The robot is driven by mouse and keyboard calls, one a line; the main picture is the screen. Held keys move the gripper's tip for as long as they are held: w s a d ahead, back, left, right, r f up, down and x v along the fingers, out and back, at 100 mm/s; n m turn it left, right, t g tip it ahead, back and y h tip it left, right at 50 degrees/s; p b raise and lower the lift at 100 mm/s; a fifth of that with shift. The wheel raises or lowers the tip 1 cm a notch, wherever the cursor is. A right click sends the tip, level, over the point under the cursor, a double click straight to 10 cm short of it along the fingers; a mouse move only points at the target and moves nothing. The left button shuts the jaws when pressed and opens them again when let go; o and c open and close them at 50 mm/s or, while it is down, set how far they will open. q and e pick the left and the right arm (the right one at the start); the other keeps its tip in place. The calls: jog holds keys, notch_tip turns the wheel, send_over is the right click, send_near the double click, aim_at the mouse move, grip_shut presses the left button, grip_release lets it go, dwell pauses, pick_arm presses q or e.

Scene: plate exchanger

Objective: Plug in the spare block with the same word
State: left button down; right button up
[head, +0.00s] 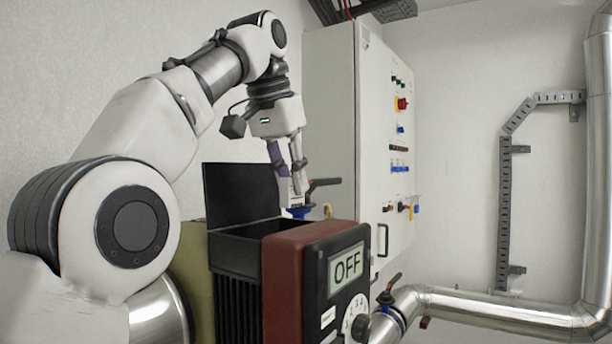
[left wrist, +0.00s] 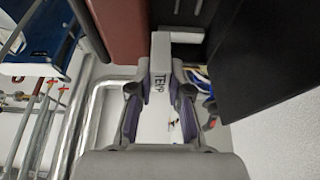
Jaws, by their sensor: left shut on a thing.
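My left gripper (head: 293,190) is shut on a light grey block, which also shows in the left wrist view (left wrist: 160,60). Its dark lettering appears to read TEMP. The left gripper (left wrist: 160,110) has one finger on each side of the block. It points down, just above and behind the open black compartment (head: 235,236) of a unit with a red-brown housing (head: 280,265). The unit's front display (head: 347,266) reads OFF, and a dial (head: 355,318) sits below it. The compartment's inside and any sockets are hidden. My right gripper is not in view.
The raised black lid (head: 240,190) stands close to the left gripper, and also shows in the left wrist view (left wrist: 265,60). A grey control cabinet (head: 335,130) with switches stands behind. Metal pipes (head: 500,309) run along the right. A blue-edged item (left wrist: 35,70) shows in the left wrist view.

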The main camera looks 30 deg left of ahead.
pick_arm(q)
jog(key=shift+s+a+f, duration=0.15)
jog(key=shift+a+f, duration=1.65)
jog(key=shift+s+f, duration=0.15)
jog(key=shift+f, duration=0.5)
jog(key=shift+w+f+b, duration=0.15)
jog(key=shift+f+b, duration=0.4)
jog(key=shift+f, duration=0.35)
jog(key=shift+w+f+b, duration=0.1)
jog(key=shift+f+b, duration=0.4)
jog(key=shift+f, duration=0.4)
jog(key=shift+s, duration=0.1)
jog(key=c, duration=1)
grip_release()
